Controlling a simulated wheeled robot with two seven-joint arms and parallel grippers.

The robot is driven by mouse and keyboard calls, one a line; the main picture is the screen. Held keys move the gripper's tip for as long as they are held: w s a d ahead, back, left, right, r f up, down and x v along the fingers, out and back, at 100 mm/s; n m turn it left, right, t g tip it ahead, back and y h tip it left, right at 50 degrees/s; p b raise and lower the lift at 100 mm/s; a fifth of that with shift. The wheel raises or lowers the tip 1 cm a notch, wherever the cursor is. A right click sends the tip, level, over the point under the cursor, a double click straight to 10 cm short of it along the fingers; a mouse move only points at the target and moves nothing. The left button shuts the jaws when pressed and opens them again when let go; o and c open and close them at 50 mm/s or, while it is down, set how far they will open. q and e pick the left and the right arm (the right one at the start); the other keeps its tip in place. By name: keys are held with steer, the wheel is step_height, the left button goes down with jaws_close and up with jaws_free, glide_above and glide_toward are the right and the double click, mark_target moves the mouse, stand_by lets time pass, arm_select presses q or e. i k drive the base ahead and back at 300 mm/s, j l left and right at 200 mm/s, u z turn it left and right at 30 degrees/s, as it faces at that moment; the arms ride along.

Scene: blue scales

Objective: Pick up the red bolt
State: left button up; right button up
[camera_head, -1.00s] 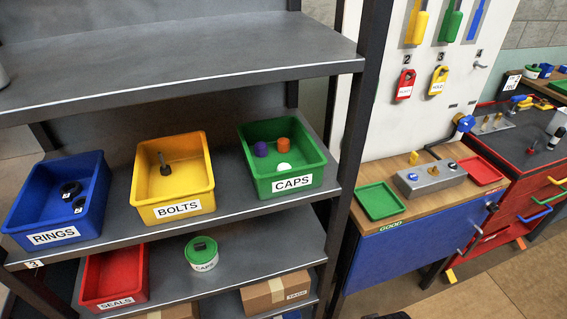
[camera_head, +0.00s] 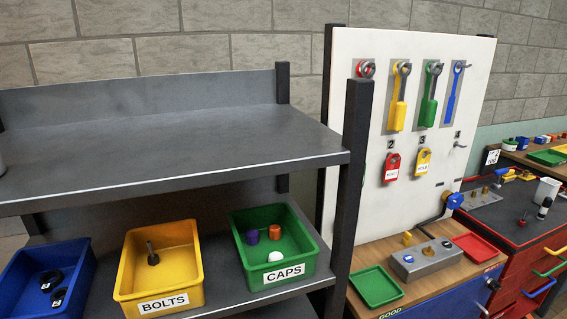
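A small upright item with red on it (camera_head: 522,220) stands on the dark top of the red cabinet at the far right; it is too small to tell for sure that it is a red bolt. A dark bolt (camera_head: 152,256) stands upright in the yellow bin labelled BOLTS (camera_head: 190,285) on the shelf; no red bolt shows in that bin. Neither of my grippers is in view.
A grey shelf unit (camera_head: 170,150) fills the left, with a blue bin (camera_head: 75,265) and a green CAPS bin (camera_head: 310,255). A white tool board (camera_head: 350,150) stands beside it. The red cabinet (camera_head: 500,262) carries several small items and a white container (camera_head: 546,192).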

mark_target(522, 222)
steer(key=l+z, duration=0.25)
steer(key=z, duration=0.2)
steer(key=l+z, duration=0.2)
steer(key=z, duration=0.3)
steer(key=i+l+z, duration=0.15)
steer(key=z, duration=0.3)
steer(key=i+l+u, duration=0.1)
steer(key=u, duration=0.3)
steer(key=i+l+u, duration=0.2)
steer(key=u, duration=0.2)
